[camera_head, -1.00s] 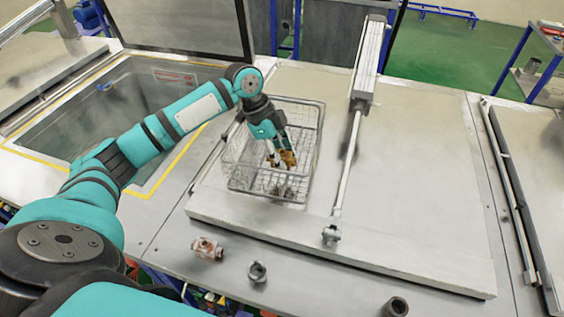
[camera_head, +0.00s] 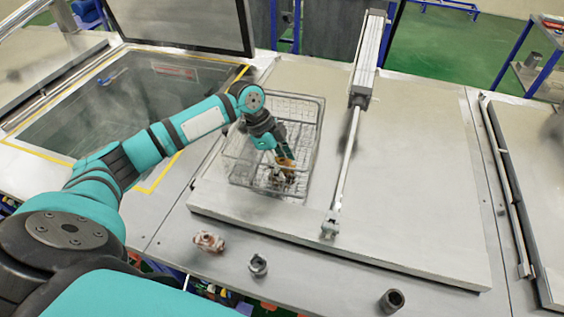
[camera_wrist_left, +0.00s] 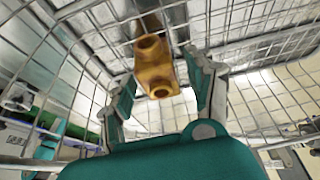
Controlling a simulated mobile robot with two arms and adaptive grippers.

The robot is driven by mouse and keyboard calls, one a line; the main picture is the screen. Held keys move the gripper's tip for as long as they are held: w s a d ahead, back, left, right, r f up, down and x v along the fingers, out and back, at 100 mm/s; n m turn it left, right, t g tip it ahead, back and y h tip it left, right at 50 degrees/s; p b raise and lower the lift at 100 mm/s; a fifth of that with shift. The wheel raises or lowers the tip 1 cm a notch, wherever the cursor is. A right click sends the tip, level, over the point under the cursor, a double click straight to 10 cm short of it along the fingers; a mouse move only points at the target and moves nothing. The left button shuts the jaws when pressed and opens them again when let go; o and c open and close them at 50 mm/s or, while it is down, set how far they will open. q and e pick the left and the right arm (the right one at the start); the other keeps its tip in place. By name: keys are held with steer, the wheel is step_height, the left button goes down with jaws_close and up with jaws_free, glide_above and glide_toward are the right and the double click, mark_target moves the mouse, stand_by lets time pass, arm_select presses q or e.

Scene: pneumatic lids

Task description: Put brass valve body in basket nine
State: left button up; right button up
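The wire basket (camera_head: 317,122) stands on the raised light slab, right of the sunken tank. My left gripper (camera_head: 284,157) reaches down inside it, near its front. The brass valve body (camera_head: 286,164) is between my left fingertips, low in the basket. In the left wrist view the brass valve body (camera_wrist_left: 155,68) shows two round ports towards the camera. The fingers of my left gripper (camera_wrist_left: 160,65) stand on either side of it, with narrow gaps visible, so they look open. Whether the valve body touches the basket floor is hard to see. My right gripper is not in view.
Greyish parts (camera_head: 277,180) lie in the basket's front. A copper-coloured fitting (camera_head: 208,242), a grey ring-like part (camera_head: 258,265) and a dark cylinder (camera_head: 391,301) lie along the front ledge. A pneumatic cylinder (camera_head: 368,60) with its rod stands right of the basket. The slab's right side is clear.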

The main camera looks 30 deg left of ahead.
arm_select(q)
steer(key=b+v, duration=0.2)
steer(key=v, duration=1)
steer(key=shift+b, duration=0.4)
steer(key=shift+r, duration=0.1)
